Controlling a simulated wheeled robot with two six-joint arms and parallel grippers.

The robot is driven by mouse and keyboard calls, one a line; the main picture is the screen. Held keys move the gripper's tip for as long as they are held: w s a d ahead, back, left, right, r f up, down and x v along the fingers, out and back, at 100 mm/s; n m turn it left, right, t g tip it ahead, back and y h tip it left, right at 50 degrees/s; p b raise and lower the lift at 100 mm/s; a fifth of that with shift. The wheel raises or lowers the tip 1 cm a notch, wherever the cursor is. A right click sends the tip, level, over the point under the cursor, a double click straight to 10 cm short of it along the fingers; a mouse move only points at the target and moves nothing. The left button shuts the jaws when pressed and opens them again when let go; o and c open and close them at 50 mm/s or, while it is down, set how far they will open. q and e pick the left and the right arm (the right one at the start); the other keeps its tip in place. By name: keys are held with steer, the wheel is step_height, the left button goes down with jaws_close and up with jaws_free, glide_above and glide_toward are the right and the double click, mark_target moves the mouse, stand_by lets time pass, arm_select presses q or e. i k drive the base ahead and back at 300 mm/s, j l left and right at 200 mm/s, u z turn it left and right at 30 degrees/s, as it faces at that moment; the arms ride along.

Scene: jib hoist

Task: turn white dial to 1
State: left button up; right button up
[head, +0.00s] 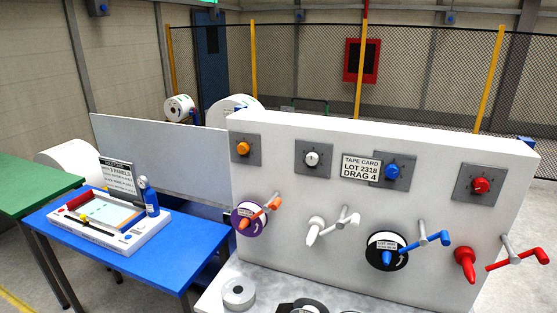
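The white dial (312,158) sits on a grey square plate near the top of the white panel (360,215), second from the left. Its pointer and marks are too small to read. An orange dial (243,148) is to its left. A blue dial (392,171) and a red dial (480,185) are to its right. A white cone and white crank (347,220) stick out of the panel below the white dial. Neither of my grippers shows in the head view.
Orange, blue (428,240) and red (520,258) cranks stick out of the panel front. Rolls (239,293) lie on the ledge below. A blue table (150,255) with a device stands left.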

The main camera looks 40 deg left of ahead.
mark_target(312, 159)
steer(key=u, duration=1.25)
